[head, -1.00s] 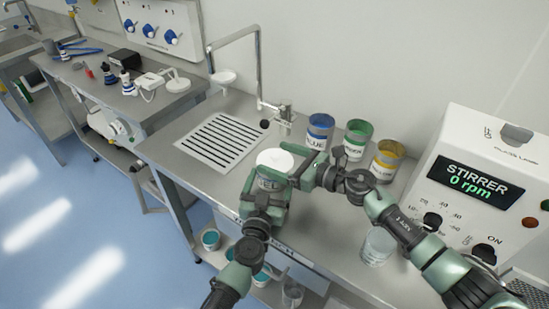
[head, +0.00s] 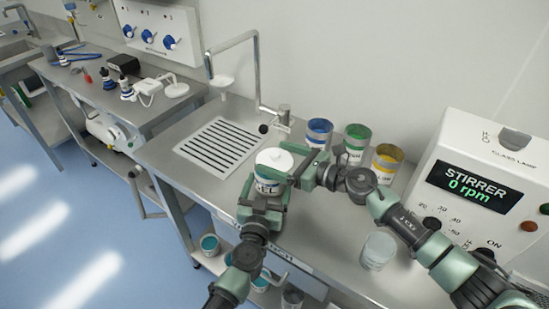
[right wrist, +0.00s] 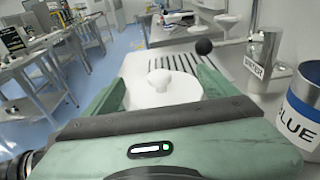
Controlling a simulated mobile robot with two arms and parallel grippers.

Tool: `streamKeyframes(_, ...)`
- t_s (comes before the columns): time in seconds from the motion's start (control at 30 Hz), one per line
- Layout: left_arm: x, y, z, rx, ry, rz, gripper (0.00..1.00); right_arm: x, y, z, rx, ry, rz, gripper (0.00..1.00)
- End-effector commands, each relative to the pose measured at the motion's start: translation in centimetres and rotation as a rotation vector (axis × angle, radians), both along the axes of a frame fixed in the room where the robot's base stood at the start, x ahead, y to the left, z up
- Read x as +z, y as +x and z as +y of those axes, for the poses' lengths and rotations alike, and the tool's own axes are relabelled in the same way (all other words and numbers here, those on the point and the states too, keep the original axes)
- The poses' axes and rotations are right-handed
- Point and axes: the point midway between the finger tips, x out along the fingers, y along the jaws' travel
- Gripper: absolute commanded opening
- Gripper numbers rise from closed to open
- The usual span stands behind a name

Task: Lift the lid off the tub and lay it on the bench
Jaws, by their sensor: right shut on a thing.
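The tub (head: 267,187) is a white container with a dark-lettered label, standing near the bench's (head: 333,225) front edge. Its round white lid (head: 274,159) has a knob on top. The lid also shows in the right wrist view (right wrist: 162,88), between the green fingers. My right gripper (head: 294,163) reaches in from the right and is shut on the lid. I cannot tell whether there is a gap between lid and tub. My left gripper (head: 263,196) is low at the tub's front, its fingers beside the body; its grip is unclear.
Blue (head: 319,134), green (head: 356,140) and yellow (head: 386,163) cans stand behind on the right. A clear beaker (head: 378,250) stands at the front right, near the stirrer unit (head: 475,190). Bare bench lies between the tub and beaker.

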Motion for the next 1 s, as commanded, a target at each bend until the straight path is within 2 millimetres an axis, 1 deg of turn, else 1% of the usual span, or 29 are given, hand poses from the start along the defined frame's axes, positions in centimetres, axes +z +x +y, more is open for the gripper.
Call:
streamKeyframes(0.13, 0.1, 0.0, -0.1, -0.001, 0.0, -0.002, 0.12, 0.6, 0.1, 0.0, 0.0, 0.0, -0.002, 0.39)
streamKeyframes(0.3, 0.1, 0.0, -0.1, -0.001, 0.0, -0.002, 0.12, 2.9, 0.0, 0.0, 0.001, -0.003, -0.005, 0.39)
streamKeyframes(0.4, 0.1, 0.0, -0.1, -0.001, 0.0, -0.002, 0.12, 3.8, 0.0, 0.0, -0.001, -0.001, -0.003, 0.39)
streamKeyframes(0.5, 0.1, 0.0, -0.1, -0.001, 0.0, -0.002, 0.12, 4.1, 0.0, 0.0, 0.0, 0.001, -0.001, 0.39)
streamKeyframes(0.67, 0.1, 0.0, -0.1, -0.001, 0.0, -0.002, 0.12, 4.1, 0.0, 0.0, 0.0, 0.001, 0.0, 0.39)
streamKeyframes(0.7, 0.1, 0.0, -0.1, -0.001, 0.0, -0.002, 0.88, 4.1, 0.0, 0.0, 0.0, 0.001, 0.0, 0.39)
streamKeyframes(0.73, 0.1, 0.0, -0.1, -0.001, 0.0, -0.002, 0.96, 4.1, 0.0, 0.0, 0.0, 0.001, 0.0, 0.39)
streamKeyframes(0.77, 0.1, 0.0, -0.1, -0.001, 0.0, -0.002, 1.0, 4.1, 0.0, 0.0, 0.0, 0.001, 0.0, 0.39)
streamKeyframes(1.0, 0.0, -0.1, 0.0, -0.001, 0.0, 0.0, 1.0, 4.1, 0.0, 0.0, 0.0, 0.001, 0.0, 0.39)
